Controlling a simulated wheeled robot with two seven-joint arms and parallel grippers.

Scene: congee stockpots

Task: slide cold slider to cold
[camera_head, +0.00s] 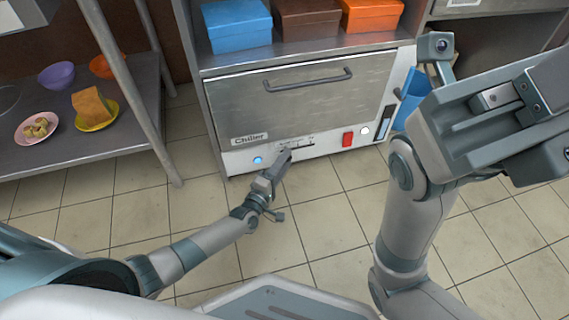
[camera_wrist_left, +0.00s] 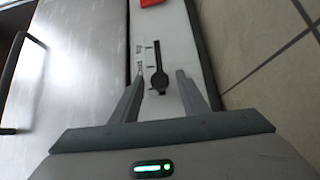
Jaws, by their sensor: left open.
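The chiller (camera_head: 285,105) is a steel-fronted unit labelled "Chiller" with a white control strip along its bottom. A slider (camera_head: 300,143) with a short slot sits in that strip. In the left wrist view the dark slider knob (camera_wrist_left: 159,80) stands at the lower end of its slot, between my left fingertips. My left gripper (camera_head: 286,155) is open at the strip, and it also shows in the left wrist view (camera_wrist_left: 160,82). A gap shows on both sides of the knob. The scale markings are too small to read. My right arm fills the right side; its jaws are unclear.
A red switch (camera_head: 347,139), a white round button (camera_head: 364,130) and a blue light (camera_head: 258,160) share the strip. Blue, brown and orange boxes stand above the chiller. A steel shelf (camera_head: 70,150) with bowls and plates is at the left. The tiled floor in front is clear.

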